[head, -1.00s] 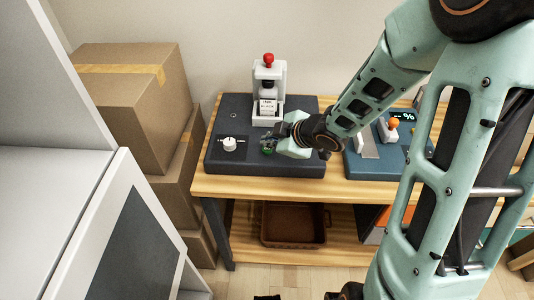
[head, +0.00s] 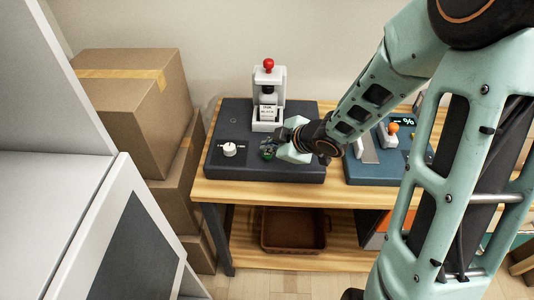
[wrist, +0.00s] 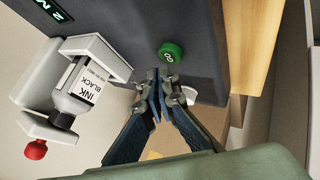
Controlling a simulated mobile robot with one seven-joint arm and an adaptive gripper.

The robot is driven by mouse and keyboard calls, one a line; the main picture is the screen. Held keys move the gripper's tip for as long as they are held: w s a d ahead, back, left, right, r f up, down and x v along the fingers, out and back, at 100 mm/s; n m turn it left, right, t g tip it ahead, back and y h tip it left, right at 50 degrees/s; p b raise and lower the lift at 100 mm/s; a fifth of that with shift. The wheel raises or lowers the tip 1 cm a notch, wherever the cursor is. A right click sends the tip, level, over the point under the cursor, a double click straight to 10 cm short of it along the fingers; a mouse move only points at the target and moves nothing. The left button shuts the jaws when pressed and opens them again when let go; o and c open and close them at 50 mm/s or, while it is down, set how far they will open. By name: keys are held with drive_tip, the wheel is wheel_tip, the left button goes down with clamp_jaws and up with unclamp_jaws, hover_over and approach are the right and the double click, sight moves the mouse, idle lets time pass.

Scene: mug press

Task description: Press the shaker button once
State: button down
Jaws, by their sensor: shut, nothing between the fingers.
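The shaker is a dark grey base (head: 225,165) on the wooden bench, with a white clamp holder (head: 281,85) on it. An ink bottle (wrist: 73,101) with a black-and-white label sits in the holder, under a red knob (head: 268,64). The round green button (wrist: 172,53) shows whole in the wrist view; in the head view my fingers partly cover it. My gripper (wrist: 160,86) is shut and empty, with its fingertips close to the button. In the wrist view they appear just beside it; I cannot tell whether they touch it.
A white dial (head: 229,150) is left of the button on the base. A second blue-grey device (head: 365,172) with an orange knob stands at the right, partly behind my arm. Cardboard boxes (head: 130,120) are stacked left of the bench. A brown tray (head: 293,245) lies on the lower shelf.

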sight(269, 156)
drive_tip(key=shift+f, duration=0.1)
idle(0.3)
drive_tip(key=shift+f+b, duration=0.3)
drive_tip(key=shift+b, duration=0.05)
drive_tip(key=shift+f+b, duration=0.4)
drive_tip(key=shift+f, duration=0.1)
idle(0.5)
drive_tip(key=shift+r, duration=0.15)
drive_tip(key=shift+r+p, duration=0.8)
drive_tip(key=shift+p, duration=0.15)
wheel_tip(269, 156, up, 5)
drive_tip(key=p, duration=0.5)
drive_tip(key=shift+d+f, duration=0.1)
idle(0.6)
